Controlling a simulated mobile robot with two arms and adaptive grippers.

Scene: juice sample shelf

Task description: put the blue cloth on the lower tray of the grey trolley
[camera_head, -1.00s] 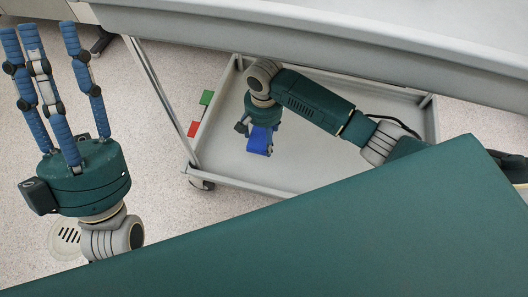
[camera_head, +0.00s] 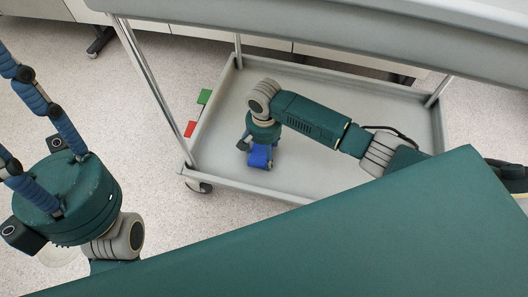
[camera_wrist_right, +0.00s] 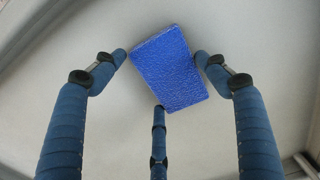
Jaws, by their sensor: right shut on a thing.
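The blue cloth (camera_head: 258,157) looks like a small blue block low inside the lower tray (camera_head: 225,112) of the grey trolley. My right gripper (camera_head: 259,146) reaches down into this tray and is shut on the cloth. In the right wrist view the cloth (camera_wrist_right: 170,70) sits tilted between the three fingers of the right gripper (camera_wrist_right: 160,75), with the pale tray floor behind it. I cannot tell whether the cloth touches the tray floor. My left gripper (camera_head: 22,130) is at the left edge, empty, its fingers spread and partly cut off by the frame.
The trolley's upper tray (camera_head: 330,40) overhangs the back of the lower one. A metal post (camera_head: 150,90) stands at the trolley's left. The lower tray floor is otherwise bare.

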